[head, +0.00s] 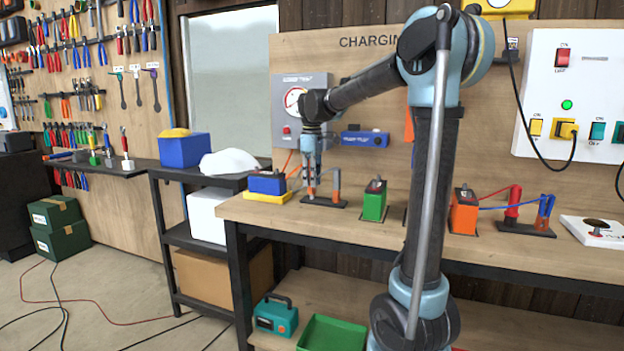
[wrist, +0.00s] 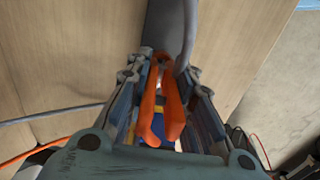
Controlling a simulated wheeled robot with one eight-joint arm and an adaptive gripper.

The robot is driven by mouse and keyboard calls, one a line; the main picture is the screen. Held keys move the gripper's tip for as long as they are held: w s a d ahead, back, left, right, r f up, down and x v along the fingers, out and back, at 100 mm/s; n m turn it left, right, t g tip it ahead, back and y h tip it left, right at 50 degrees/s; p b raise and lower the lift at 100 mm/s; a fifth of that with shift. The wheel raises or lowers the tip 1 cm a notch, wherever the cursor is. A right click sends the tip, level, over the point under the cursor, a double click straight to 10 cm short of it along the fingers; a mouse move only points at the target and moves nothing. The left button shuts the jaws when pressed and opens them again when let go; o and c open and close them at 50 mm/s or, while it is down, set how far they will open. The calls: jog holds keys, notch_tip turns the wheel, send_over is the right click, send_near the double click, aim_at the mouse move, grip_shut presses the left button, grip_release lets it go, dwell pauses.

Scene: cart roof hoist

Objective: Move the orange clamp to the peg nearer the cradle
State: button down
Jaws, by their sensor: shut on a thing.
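My gripper (wrist: 160,95) is shut on the orange clamp (wrist: 172,110), whose two orange arms show between the fingers in the wrist view. In the head view my gripper (head: 312,165) points down at the left end of a small dark peg stand (head: 325,202) on the bench. A yellow cradle (head: 268,197) with a blue block (head: 267,184) is just left of the stand.
A green battery-like block (head: 374,201) and an orange one (head: 464,212) stand further right on the bench. Another stand (head: 525,230) holds red and blue clamps with cables. Behind my gripper is a charging panel with a gauge (head: 294,101). Cables run near the gripper.

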jog(key=shift+f, duration=0.9)
jog(key=c, duration=1.3)
grip_release()
notch_tip(320, 180, up, 12)
jog(key=shift+f, duration=0.1)
